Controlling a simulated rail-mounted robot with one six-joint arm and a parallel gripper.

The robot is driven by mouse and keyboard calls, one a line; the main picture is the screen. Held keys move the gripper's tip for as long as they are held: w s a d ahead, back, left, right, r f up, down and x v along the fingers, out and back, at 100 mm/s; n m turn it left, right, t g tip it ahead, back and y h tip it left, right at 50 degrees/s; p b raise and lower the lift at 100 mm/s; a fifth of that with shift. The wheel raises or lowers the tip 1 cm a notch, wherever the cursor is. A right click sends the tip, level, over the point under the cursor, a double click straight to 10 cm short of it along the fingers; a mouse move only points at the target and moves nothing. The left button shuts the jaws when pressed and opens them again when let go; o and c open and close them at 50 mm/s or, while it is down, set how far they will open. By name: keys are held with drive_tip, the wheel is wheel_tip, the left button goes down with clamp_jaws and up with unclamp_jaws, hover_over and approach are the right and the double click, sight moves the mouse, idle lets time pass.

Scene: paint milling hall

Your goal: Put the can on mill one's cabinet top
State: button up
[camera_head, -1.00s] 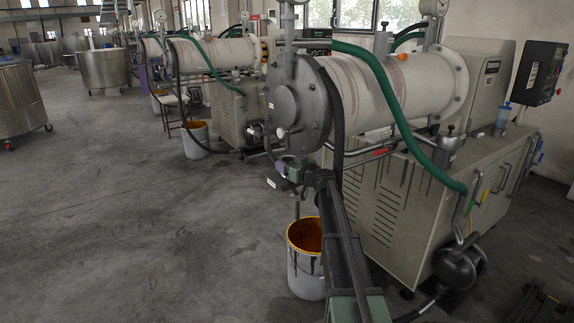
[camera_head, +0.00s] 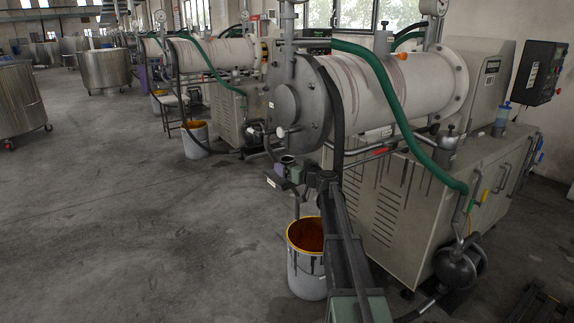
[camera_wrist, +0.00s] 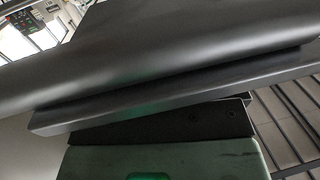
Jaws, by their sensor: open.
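The nearest mill has a pale cabinet with a flat cabinet top (camera_head: 480,153) under its white drum (camera_head: 375,92). No label shows whether it is mill one. A grey metal cylinder (camera_head: 447,150) and a blue-capped bottle (camera_head: 502,120) stand at that top; I cannot tell whether either is the can. My gripper (camera_head: 279,180) is small in the head view, left of the cabinet and below the drum's round end plate. It is open, its fingers hard to make out. A small dark round part shows just above it, unclear what. The wrist view shows no recognisable can.
A green hose (camera_head: 405,125) hangs across the mill's front, above a round pump (camera_head: 460,268). Steel vats (camera_head: 20,102) stand far left. The floor between is clear.

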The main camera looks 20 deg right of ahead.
drive_tip(key=v, duration=1)
drive_tip(key=s+a+f+g+y, duration=0.1)
drive_tip(key=s+a+f+g, duration=0.3)
drive_tip(key=a, duration=0.4)
drive_tip(key=s+a+f+n+g, duration=0.1)
drive_tip(key=s+a+f+g, duration=0.25)
drive_tip(key=a, duration=0.45)
drive_tip(key=s+a+f+g+y, duration=0.1)
drive_tip(key=s+a+f+g, duration=0.3)
drive_tip(key=a, duration=0.4)
drive_tip(key=s+a+f+m+g+h, duration=0.2)
drive_tip(key=s+f+h, duration=0.1)
drive_tip(key=s, duration=0.6)
drive_tip(key=s+a+f+m+g+h, duration=0.2)
drive_tip(key=s+g+h, duration=0.1)
drive_tip(key=s, duration=0.5)
drive_tip(key=shift+s+f+g+h, duration=0.35)
drive_tip(key=shift+s+f+h, duration=0.05)
drive_tip(key=shift+h, duration=0.2)
drive_tip(key=shift+o, duration=0.4)
drive_tip(key=shift+w, duration=0.1)
